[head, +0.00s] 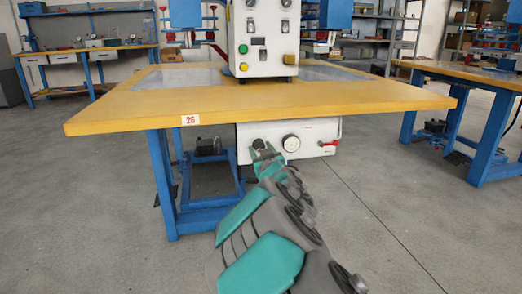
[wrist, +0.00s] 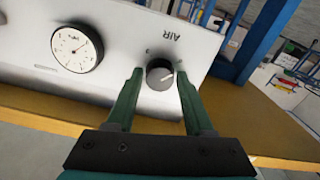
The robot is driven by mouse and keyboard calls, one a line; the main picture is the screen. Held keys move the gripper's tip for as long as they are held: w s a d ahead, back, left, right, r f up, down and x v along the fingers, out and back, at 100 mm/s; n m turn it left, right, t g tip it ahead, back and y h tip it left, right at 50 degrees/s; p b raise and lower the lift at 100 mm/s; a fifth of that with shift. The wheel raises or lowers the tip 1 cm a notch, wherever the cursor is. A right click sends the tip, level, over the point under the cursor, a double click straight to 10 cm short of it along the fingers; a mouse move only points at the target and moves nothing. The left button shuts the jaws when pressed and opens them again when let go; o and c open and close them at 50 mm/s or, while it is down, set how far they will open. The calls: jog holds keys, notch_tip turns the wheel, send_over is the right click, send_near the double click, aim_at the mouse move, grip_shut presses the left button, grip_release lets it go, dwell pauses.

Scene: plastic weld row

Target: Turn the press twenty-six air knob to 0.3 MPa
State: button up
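The AIR knob (wrist: 159,75) is a small dark round knob with a pale pointer line, on a white box (head: 318,130) hung under the table marked 26 (head: 190,120). The wrist view shows the panel upside down. The knob (head: 259,143) is partly covered by my gripper in the head view. My gripper (wrist: 160,72) has its two green fingers apart, one on each side of the knob. I see a narrow gap at the left finger; contact at the right cannot be told. The round white pressure gauge (wrist: 77,48) sits beside the knob; its numbers are too small to read.
A red-handled valve (head: 329,144) sticks out at the box's right side. The yellow tabletop (head: 370,97) overhangs the box. Blue table legs (head: 163,185) stand to the left. The floor on the right is clear up to another blue-legged table (head: 495,140).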

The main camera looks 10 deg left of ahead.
grip_shut()
jog(key=shift+m, duration=0.4)
jog(key=m+p, duration=0.1)
jog(key=m, duration=0.2)
jog(key=shift+r, duration=0.1)
jog(key=m, duration=0.5)
jog(key=shift+p, duration=0.3)
jog(key=m, duration=0.4)
jog(key=shift+m+b, duration=0.95)
jog(key=shift+m, duration=1.75)
